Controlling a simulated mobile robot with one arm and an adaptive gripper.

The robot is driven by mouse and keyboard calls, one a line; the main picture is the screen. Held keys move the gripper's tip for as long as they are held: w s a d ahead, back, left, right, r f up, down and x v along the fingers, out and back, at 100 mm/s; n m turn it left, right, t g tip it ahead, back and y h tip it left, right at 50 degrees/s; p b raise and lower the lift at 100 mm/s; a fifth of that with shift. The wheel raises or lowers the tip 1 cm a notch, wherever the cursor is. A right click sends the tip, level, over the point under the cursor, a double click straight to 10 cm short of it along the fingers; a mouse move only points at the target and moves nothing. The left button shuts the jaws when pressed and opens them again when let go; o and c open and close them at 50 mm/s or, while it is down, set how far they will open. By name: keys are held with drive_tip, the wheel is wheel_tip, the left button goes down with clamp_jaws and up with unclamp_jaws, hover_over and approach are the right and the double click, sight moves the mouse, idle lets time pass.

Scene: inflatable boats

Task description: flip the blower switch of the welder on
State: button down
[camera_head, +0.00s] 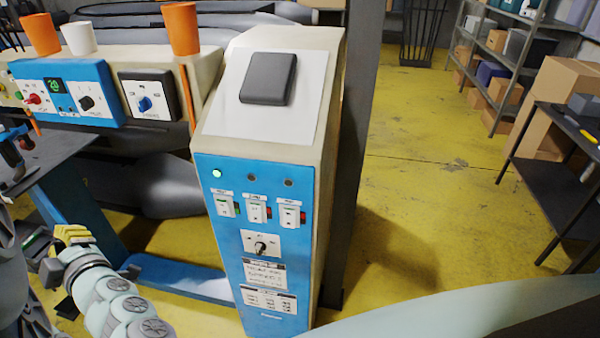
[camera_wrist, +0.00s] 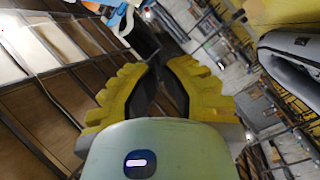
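The welder (camera_head: 262,180) is a tall cream cabinet with a blue front, left of centre in the head view. Its panel has three small switches in a row: a left one (camera_head: 226,205) with a green part, a middle one (camera_head: 258,208) and a right one (camera_head: 290,212) with red parts. The lamp above the left switch glows green; the other two are dark. The labels are too small to read, so I cannot tell which is the blower switch. My gripper (camera_head: 70,236) is low and left of the welder, apart from it. Its yellow fingers (camera_wrist: 159,72) are parted and empty in the wrist view.
A knob (camera_head: 261,246) sits below the switches. A control box (camera_head: 68,92) with orange and white cups stands on the left. A dark table (camera_head: 40,160) is beside my arm. Shelves (camera_head: 515,50) and a black table (camera_head: 565,135) stand right. The yellow floor between is clear.

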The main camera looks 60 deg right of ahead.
drive_tip(key=s+d+f+g+h+b, duration=0.1)
drive_tip(key=d+f+g+h+b, duration=0.1)
drive_tip(key=d+f+h+b, duration=0.35)
drive_tip(key=m+g+h+b, duration=0.5)
drive_tip(key=g+h+b, duration=0.45)
drive_tip(key=b, duration=0.25)
approach(253, 218)
drive_tip(key=r+v, duration=0.1)
drive_tip(key=v, duration=0.5)
drive_tip(key=shift+d+r+y, duration=0.1)
drive_tip(key=shift+d+y, duration=0.1)
drive_tip(key=shift+y, duration=0.1)
drive_tip(key=shift+w+d, duration=0.1)
drive_tip(key=shift+d, duration=0.05)
drive_tip(key=p+x, duration=0.1)
drive_tip(key=x, duration=1.2)
drive_tip(key=shift+d+p, duration=0.2)
drive_tip(key=shift+p, duration=0.15)
drive_tip(key=shift+w+d, duration=0.1)
drive_tip(key=shift+d, duration=0.05)
drive_tip(key=shift+f, duration=0.25)
